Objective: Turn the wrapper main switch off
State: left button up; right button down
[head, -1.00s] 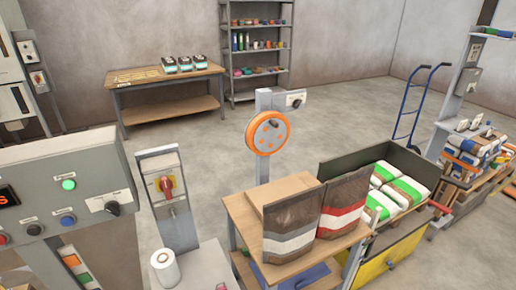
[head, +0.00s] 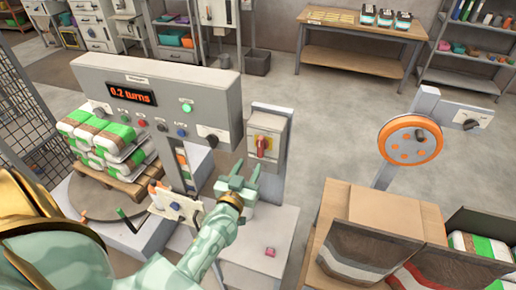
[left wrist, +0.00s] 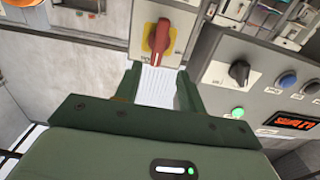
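The wrapper main switch (head: 263,143) is a red rotary handle on a yellow plate, on the front of a grey post box. It also shows at the top of the left wrist view (left wrist: 160,42), its handle lying along the picture's vertical. Its position lettering is too small to read. My left gripper (head: 239,178) is open, below and slightly left of the switch, apart from it. In the left wrist view a ribbed white roll (left wrist: 157,88) shows between the open fingers (left wrist: 157,80); I cannot tell whether they touch it. My right gripper is out of view.
Left of the switch stands the control panel (head: 205,100), with a display reading 0.2 turns, a lit green lamp, buttons and a black knob. A small pink block (head: 270,252) lies on the grey base.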

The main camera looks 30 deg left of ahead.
aim_at(259, 148)
pick_arm(q)
jog(key=x, duration=0.7)
jog(key=shift+w+d+b, duration=0.2)
jog(key=shift+w+b, duration=0.1)
jog(key=shift+w, duration=0.05)
jog(key=shift+w+a, duration=0.3)
jog(key=shift+w, duration=0.3)
jog(key=c, duration=0.6)
